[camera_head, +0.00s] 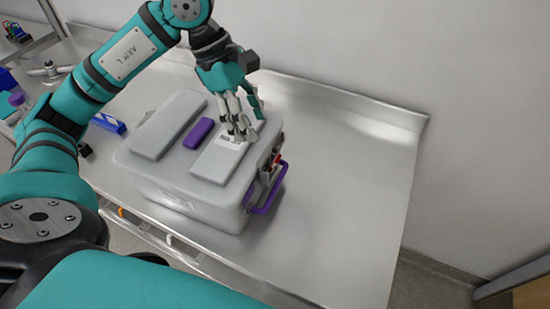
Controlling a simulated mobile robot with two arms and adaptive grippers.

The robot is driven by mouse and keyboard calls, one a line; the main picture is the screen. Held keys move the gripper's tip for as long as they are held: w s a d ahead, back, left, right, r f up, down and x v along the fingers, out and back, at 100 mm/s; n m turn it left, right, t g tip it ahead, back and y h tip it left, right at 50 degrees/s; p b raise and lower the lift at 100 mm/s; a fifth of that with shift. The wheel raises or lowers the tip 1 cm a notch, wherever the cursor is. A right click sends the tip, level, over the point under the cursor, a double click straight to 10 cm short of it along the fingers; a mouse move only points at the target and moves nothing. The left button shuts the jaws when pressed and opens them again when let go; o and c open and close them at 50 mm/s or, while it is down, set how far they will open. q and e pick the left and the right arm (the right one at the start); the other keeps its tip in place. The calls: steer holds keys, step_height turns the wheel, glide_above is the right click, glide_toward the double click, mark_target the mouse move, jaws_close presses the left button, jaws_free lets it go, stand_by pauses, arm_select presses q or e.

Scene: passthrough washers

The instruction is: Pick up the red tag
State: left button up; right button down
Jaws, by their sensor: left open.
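A small red thing, which looks like the red tag (277,160), shows at the latch on the right side of a light grey lidded box (190,194). It is tiny and partly hidden among the latch parts. My left gripper (246,130) is open, pointing down over the right part of the box lid, close to a white label. It is a little up and left of the red tag and holds nothing that I can see. Whether its fingertips touch the lid I cannot tell. My right gripper is out of view.
The box has a purple handle (268,196) at its right side and a purple piece (198,132) on its lid. It stands on a metal table (345,190) with a raised back edge by the wall. The table's right part is clear. A blue item (109,123) lies left of the box.

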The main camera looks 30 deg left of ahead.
mark_target(276, 159)
arm_select(q)
steer(key=x, duration=0.3)
steer(key=p+x, duration=0.1)
steer(key=x, duration=0.1)
steer(key=shift+w+d, duration=0.1)
steer(key=shift+w, duration=0.15)
steer(key=shift+d+f, duration=0.2)
steer(key=shift+f, duration=0.3)
steer(key=shift+d+f+p, duration=0.15)
steer(key=shift+f+p, duration=0.1)
steer(key=shift+p, duration=0.1)
steer(key=p+x, duration=0.1)
steer(key=x, duration=0.2)
steer(key=shift+w+d+f+p, duration=0.15)
steer(key=shift+d+f+p, duration=0.1)
steer(key=shift+p, duration=0.15)
steer(key=shift+d+f, duration=0.15)
steer(key=shift+f, duration=0.3)
steer(key=c, duration=0.9)
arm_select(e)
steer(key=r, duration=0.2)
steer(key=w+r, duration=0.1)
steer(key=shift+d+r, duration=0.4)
arm_select(q)
steer(key=shift+r, duration=0.1)
steer(key=shift+c, duration=0.3)
